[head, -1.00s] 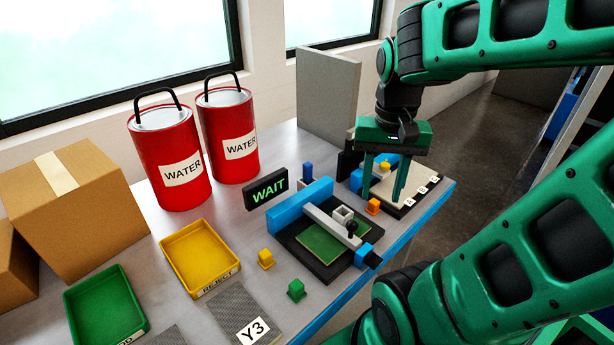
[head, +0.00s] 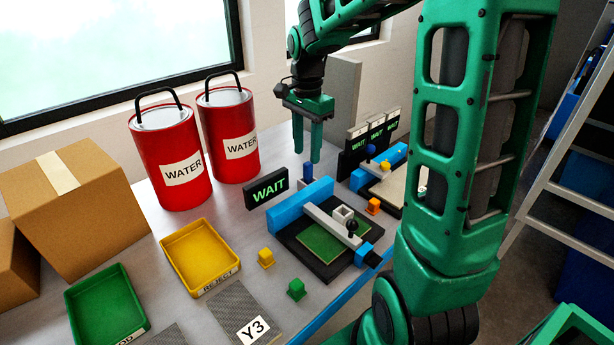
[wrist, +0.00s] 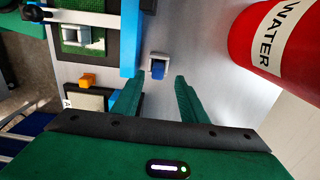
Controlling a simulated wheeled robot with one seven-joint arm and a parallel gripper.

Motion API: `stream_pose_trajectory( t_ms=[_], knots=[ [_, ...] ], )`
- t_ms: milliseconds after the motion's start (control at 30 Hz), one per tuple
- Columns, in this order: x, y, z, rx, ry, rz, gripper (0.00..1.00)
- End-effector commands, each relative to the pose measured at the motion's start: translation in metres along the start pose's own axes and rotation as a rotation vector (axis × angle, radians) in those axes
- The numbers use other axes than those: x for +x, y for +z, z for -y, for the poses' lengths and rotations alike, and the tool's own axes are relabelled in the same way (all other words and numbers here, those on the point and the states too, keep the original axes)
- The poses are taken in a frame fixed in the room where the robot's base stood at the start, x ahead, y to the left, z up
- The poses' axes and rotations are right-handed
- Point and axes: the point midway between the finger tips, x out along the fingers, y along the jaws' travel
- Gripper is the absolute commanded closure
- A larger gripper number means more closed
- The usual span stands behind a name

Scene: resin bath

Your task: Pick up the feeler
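My gripper (head: 307,156) is open and empty, with its fingers pointing down. It is above a small upright blue piece (head: 308,173), which I take to be the feeler, though no label shows. This piece stands on the bench behind the blue rail of the black fixture. In the wrist view the same blue piece (wrist: 158,70), with a pale grey block around its far side, lies just beyond and between the two fingertips (wrist: 158,86). The fingers do not appear to touch it. Its lower part is hidden in the head view.
The black fixture (head: 291,240) with a green board and blue rail stands in front. A WAIT sign (head: 269,190) is to the left, beyond it red water buckets (head: 232,140). More WAIT signs (head: 372,140) stand at the back right. Yellow (head: 170,246) and green trays lie front left.

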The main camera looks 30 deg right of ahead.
Motion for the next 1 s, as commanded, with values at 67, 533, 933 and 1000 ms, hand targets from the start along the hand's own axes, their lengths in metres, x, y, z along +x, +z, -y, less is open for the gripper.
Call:
stream_pose_trajectory(
  t_ms=[67, 533, 933, 1000],
  knots=[
    [0.007, 0.000, 0.000, 0.000, 0.000, 0.000, 0.61],
    [0.056, -0.002, -0.002, 0.001, 0.001, 0.000, 0.61],
    [0.062, -0.002, -0.002, 0.000, -0.001, -0.001, 0.75],
    [0.062, -0.002, -0.002, 0.000, -0.001, -0.001, 0.92]
  ],
)
